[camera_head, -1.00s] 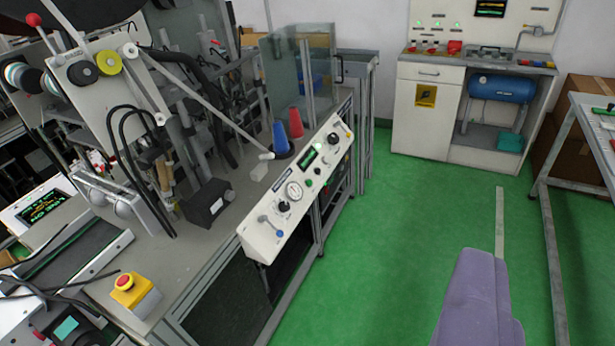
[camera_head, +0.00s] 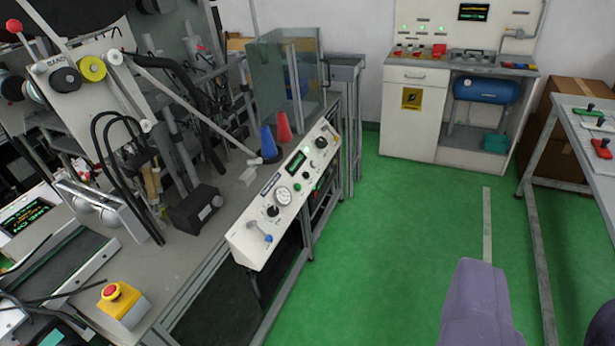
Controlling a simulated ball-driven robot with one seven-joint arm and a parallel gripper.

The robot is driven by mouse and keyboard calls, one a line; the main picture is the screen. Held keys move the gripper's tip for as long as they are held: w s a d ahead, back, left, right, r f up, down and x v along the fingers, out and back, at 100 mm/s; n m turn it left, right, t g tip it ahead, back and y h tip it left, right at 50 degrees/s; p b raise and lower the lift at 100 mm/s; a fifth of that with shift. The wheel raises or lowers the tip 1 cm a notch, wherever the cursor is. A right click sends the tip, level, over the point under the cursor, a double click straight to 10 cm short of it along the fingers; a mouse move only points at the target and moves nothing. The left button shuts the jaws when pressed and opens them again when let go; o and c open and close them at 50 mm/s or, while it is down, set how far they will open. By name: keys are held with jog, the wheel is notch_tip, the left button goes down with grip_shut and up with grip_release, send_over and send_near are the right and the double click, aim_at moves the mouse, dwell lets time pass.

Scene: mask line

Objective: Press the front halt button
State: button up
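A red mushroom button on a yellow and grey box, the halt button (camera_head: 111,292), sits at the near front corner of the machine bench (camera_head: 165,275), lower left in the head view. Nothing touches it. A sloped control panel (camera_head: 285,195) with a gauge, knobs, a small display and small buttons runs along the bench's front edge, to the right of the box. A purple-grey rounded part at the bottom right seems to be mine. My gripper's fingers are not in view.
Hoses, rollers and a black box (camera_head: 196,208) crowd the bench. A clear guard (camera_head: 285,75) stands at its far end. A white cabinet (camera_head: 415,110) is at the back, and a metal table (camera_head: 580,140) with tools is at right. The green floor (camera_head: 390,240) between is clear.

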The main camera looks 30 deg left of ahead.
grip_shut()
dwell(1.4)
